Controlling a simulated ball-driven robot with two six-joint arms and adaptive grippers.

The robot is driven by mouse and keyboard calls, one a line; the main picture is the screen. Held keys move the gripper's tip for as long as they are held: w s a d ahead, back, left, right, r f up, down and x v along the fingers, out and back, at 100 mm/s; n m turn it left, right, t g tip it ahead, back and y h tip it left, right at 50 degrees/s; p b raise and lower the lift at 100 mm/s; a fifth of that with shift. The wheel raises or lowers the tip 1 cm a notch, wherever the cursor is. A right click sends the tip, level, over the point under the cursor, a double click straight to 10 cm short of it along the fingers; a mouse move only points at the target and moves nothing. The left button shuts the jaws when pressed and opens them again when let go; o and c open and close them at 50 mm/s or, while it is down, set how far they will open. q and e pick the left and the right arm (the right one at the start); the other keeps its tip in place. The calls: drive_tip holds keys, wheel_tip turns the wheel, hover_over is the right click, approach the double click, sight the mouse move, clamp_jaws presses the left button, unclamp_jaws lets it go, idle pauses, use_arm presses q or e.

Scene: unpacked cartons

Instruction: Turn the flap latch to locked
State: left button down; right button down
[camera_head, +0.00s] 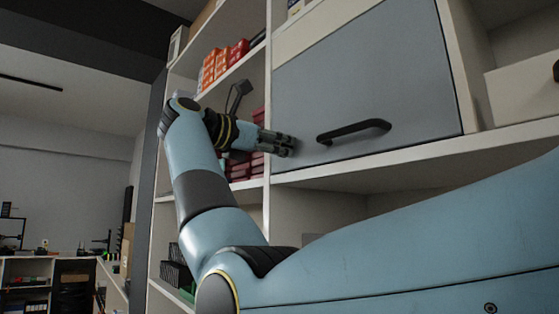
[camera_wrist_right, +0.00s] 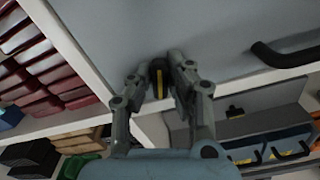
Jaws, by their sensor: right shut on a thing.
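The blue-grey flap (camera_head: 360,85) is closed in the shelf unit, with a black bar handle (camera_head: 354,130) near its lower edge. My right gripper (camera_head: 287,146) is at the flap's lower left corner. In the right wrist view, the fingers of my right gripper (camera_wrist_right: 157,70) are shut on the flap latch (camera_wrist_right: 158,82), a small dark knob with a yellow stripe. The stripe runs roughly up and down in that picture. In the head view the gripper hides the latch. My left gripper is not in view.
Red boxes (camera_wrist_right: 40,65) fill the compartment left of the flap, beyond a white upright (camera_head: 268,100). Orange and red boxes (camera_head: 215,65) stand on the shelf above. The flap's handle (camera_wrist_right: 285,55) lies to the right of the fingers in the wrist view.

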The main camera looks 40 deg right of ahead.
drive_tip(key=m+b, duration=0.2)
drive_tip(key=m, duration=0.2)
drive_tip(key=m+b, duration=0.2)
drive_tip(key=m, duration=0.3)
drive_tip(key=m+b, duration=0.3)
drive_tip(key=m, duration=0.2)
drive_tip(key=shift+s+f, duration=0.1)
drive_tip(key=shift+f, duration=0.15)
drive_tip(key=shift+m, duration=0.3)
drive_tip(key=c, duration=1.3)
unclamp_jaws()
drive_tip(key=shift+a, duration=0.1)
